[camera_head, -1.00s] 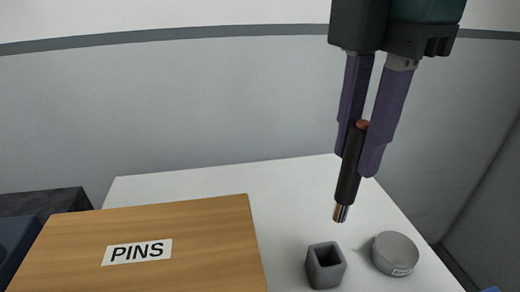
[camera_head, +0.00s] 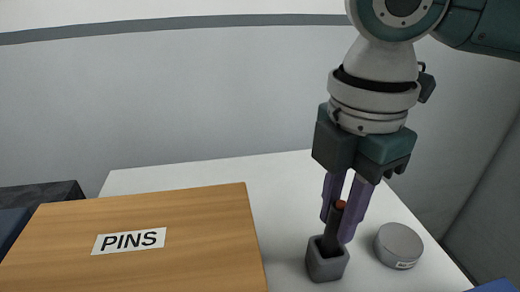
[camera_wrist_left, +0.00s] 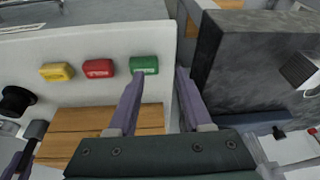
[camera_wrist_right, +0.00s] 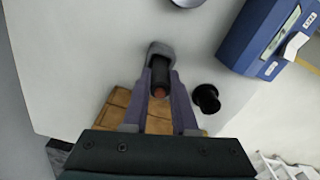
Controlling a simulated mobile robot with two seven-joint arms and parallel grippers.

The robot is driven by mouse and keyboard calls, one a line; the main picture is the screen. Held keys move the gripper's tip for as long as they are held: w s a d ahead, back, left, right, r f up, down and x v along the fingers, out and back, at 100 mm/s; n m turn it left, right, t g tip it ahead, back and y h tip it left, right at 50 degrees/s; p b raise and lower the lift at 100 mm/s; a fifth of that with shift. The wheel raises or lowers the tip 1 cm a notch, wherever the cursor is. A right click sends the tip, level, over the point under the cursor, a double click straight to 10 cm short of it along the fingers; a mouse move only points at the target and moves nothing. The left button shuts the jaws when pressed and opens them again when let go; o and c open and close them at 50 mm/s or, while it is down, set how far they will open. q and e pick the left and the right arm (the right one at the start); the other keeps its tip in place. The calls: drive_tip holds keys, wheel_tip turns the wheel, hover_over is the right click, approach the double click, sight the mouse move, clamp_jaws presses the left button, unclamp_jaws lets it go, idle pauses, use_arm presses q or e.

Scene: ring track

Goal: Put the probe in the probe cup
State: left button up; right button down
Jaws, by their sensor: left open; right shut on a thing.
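The probe (camera_head: 333,226) is a black rod with a reddish-brown top end. My right gripper (camera_head: 336,220) is shut on it, and the probe stands close to upright with its lower end inside the mouth of the grey square probe cup (camera_head: 327,264). In the right wrist view the probe (camera_wrist_right: 160,76) also sits in the opening of the cup (camera_wrist_right: 161,49), between the fingers of the right gripper (camera_wrist_right: 159,85). The probe's tip is hidden in the cup. My left gripper (camera_wrist_left: 160,82) is open and empty in the left wrist view, away from the cup.
A round grey tin (camera_head: 399,245) stands just right of the cup on the white table (camera_head: 190,175). A wooden board marked PINS (camera_head: 180,250) lies to the left. The right wrist view shows a black round piece (camera_wrist_right: 206,98) and a blue box (camera_wrist_right: 270,40). Coloured blocks (camera_wrist_left: 98,68) show in the left wrist view.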

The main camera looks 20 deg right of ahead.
drive_tip(key=shift+f, duration=0.1)
drive_tip(key=c, duration=0.7)
unclamp_jaws()
use_arm(q)
wheel_tip(320, 180, up, 2)
drive_tip(key=shift+p, duration=1)
use_arm(e)
wheel_tip(320, 180, up, 12)
drive_tip(key=shift+r, duration=0.2)
